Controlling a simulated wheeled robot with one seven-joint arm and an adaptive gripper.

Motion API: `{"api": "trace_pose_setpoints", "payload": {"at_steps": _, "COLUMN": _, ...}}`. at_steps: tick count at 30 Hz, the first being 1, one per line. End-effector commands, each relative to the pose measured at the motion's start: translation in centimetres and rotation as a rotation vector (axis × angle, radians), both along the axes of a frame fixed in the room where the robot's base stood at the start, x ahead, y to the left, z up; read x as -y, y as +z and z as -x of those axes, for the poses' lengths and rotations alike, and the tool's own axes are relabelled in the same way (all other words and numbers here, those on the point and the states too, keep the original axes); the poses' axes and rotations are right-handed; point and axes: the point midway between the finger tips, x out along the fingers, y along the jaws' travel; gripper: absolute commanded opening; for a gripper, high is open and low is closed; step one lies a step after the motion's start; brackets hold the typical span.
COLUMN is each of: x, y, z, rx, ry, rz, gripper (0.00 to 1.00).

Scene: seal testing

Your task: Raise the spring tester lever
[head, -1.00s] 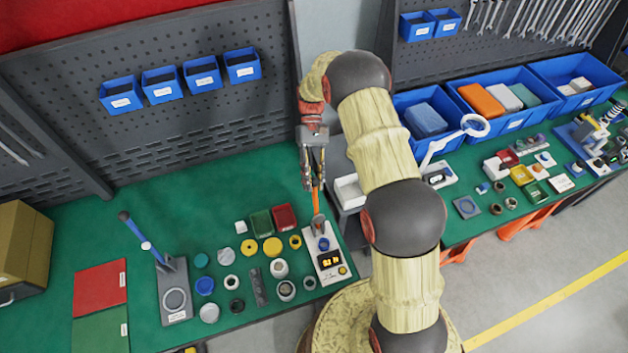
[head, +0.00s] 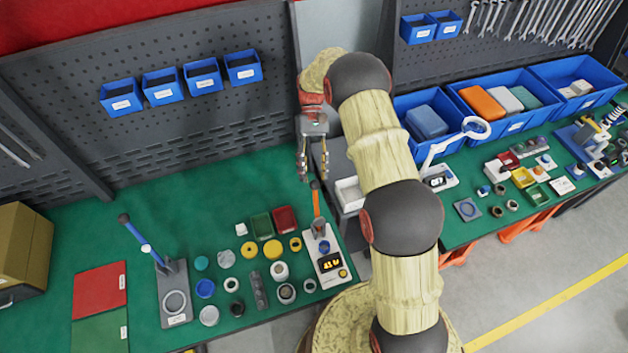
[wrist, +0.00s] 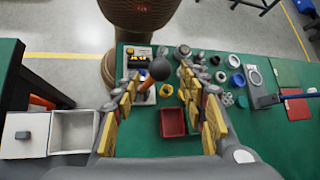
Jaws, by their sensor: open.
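The spring tester (head: 328,262) is a pale unit with a lit display at the right front of the green table. Its orange lever (head: 317,203) stands near upright with a dark knob on top. The orange lever (wrist: 145,86) is partly hidden by the knob there. Nothing is held.
Several rings and caps lie left of the tester, with a red bin (head: 285,218) and green bin (head: 262,225) close by. A blue-lever press (head: 175,300) stands further left. A white open box (head: 349,193) is to the right. Pegboard rises behind.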

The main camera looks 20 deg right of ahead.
Motion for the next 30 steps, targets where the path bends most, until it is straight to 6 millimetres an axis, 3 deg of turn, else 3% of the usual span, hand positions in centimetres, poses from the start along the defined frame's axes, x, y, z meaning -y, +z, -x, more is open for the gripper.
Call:
{"api": "trace_pose_setpoints", "payload": {"at_steps": 6, "x": 1.0, "y": 2.9, "z": -3.4, "rx": 0.002, "ry": 0.0, "rz": -0.001, "gripper": 0.43}}
{"api": "trace_pose_setpoints", "payload": {"at_steps": 12, "x": 1.6, "y": 4.8, "z": -5.5, "rx": 0.002, "ry": 0.001, "rz": 0.0, "gripper": 0.43}}
{"api": "trace_pose_setpoints", "payload": {"at_steps": 30, "x": 1.9, "y": 5.6, "z": -6.2, "rx": 0.001, "ry": 0.0, "rz": 0.001, "gripper": 0.43}}
